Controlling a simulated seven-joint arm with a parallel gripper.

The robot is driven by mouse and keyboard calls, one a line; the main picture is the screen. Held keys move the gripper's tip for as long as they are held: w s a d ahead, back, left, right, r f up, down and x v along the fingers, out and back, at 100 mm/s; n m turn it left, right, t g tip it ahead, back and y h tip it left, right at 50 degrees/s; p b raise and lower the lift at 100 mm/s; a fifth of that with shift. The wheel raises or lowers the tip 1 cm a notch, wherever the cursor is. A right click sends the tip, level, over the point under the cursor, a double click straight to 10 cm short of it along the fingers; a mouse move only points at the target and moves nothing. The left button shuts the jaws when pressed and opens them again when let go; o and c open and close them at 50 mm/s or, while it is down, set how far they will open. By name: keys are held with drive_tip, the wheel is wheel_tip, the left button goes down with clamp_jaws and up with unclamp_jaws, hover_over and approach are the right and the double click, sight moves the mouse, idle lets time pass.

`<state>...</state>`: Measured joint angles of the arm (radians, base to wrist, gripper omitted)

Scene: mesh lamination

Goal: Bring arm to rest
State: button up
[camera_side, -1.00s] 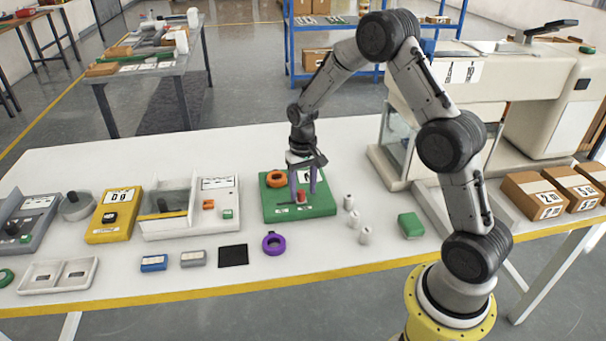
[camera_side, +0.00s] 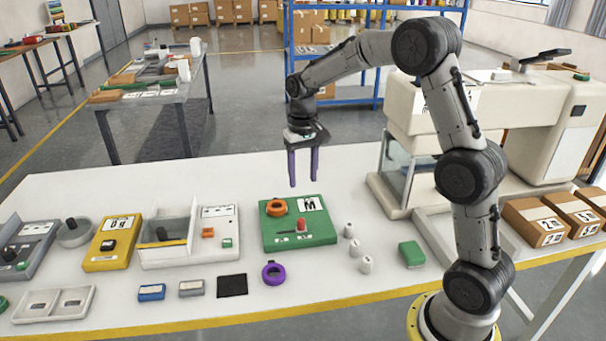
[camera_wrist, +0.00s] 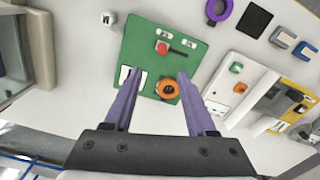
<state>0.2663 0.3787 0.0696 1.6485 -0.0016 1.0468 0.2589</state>
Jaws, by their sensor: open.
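My gripper (camera_side: 304,184) hangs in the air above the back part of the green board, its two purple fingers pointing down, apart and empty. In the wrist view my gripper (camera_wrist: 152,82) also shows open, with nothing between the fingertips but the board below. The green board (camera_side: 275,241) lies on the white table and bears an orange ring (camera_side: 276,207), a red knob (camera_side: 301,225) and a white picture label (camera_side: 312,204). The red knob (camera_wrist: 162,48) and orange ring (camera_wrist: 167,89) show clearly in the wrist view.
Several small white pieces (camera_side: 349,230) and a green block (camera_side: 411,253) stand right of the board. A purple ring (camera_side: 273,273) and black square (camera_side: 232,285) lie in front. A large beige machine (camera_side: 540,120) stands at the right. The air around my gripper is clear.

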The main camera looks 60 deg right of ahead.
drive_tip(key=s+a+r+n+t, duration=0.1)
drive_tip(key=s+a+r+t, duration=0.1)
drive_tip(key=s+a+r, duration=0.4)
drive_tip(key=s+a+r+n+t, duration=0.15)
drive_tip(key=s+r, duration=0.25)
drive_tip(key=r, duration=0.4)
drive_tip(key=s+a+f+n+t, duration=0.1)
drive_tip(key=s+a+f, duration=0.1)
drive_tip(key=s, duration=0.6)
drive_tip(key=s+a+f+n+t, duration=0.1)
drive_tip(key=s+a+f+n, duration=0.1)
drive_tip(key=s, duration=0.6)
drive_tip(key=shift+f, duration=0.65)
